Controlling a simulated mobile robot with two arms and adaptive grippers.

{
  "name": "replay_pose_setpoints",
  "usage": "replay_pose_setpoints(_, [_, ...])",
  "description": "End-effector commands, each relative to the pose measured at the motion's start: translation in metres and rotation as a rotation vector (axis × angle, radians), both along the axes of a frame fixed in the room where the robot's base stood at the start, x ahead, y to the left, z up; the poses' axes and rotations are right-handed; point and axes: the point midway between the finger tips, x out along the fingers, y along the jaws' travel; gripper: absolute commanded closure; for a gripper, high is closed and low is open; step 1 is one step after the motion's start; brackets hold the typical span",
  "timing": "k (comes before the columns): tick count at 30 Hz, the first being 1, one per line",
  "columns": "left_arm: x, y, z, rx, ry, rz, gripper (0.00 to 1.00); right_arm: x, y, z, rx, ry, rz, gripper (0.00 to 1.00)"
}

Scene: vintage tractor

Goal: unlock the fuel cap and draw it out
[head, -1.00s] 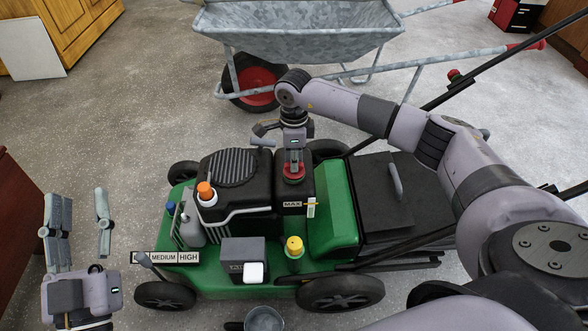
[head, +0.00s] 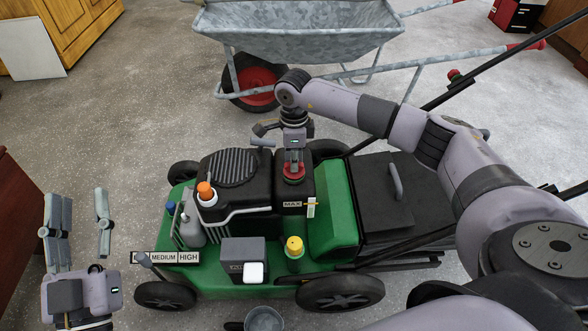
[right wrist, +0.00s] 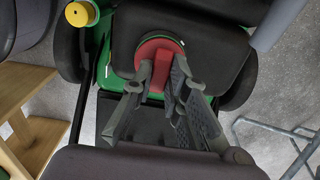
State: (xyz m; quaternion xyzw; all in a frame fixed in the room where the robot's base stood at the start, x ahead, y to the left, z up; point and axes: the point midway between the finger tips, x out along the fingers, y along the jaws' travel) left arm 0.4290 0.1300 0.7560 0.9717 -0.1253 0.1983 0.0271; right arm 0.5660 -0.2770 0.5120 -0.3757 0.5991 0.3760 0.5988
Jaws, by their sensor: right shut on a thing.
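The red fuel cap (head: 293,172) sits on the black tank of the green mower (head: 330,222). My right gripper (head: 294,160) reaches down onto the cap from above. In the right wrist view its fingers (right wrist: 166,88) are shut on the raised red bar of the cap (right wrist: 150,47), with the round red rim around it. The cap appears seated on the black tank top; its underside is hidden. My left gripper (head: 82,225) is at the left, fingers apart and empty, away from the mower.
A small metal bucket (head: 264,319) is in front. A wheelbarrow (head: 298,45) stands behind the mower. A black handle bar (head: 490,72) rises at the right.

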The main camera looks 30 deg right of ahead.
Motion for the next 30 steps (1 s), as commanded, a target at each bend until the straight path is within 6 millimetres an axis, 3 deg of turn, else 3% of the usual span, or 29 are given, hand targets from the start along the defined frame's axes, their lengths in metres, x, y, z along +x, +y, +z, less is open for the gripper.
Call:
replay_pose_setpoints(10, [-0.0001, 0.0001, 0.0003, 0.0, 0.0, 0.0, 0.6, 0.0001, 0.0, 0.0002, 0.0, 0.0, -0.033, 1.0])
replay_pose_setpoints(23, [-0.0001, 0.0002, 0.0004, 0.0, -0.001, 0.0, 0.6, 0.0, 0.0001, 0.0001, 0.0, 0.0, -0.624, 1.0])
replay_pose_setpoints(30, [0.0004, 0.0001, -0.0001, 0.002, 0.007, 0.0, 0.6, 0.0001, 0.0, 0.0014, 0.0, 0.0, -0.641, 1.0])
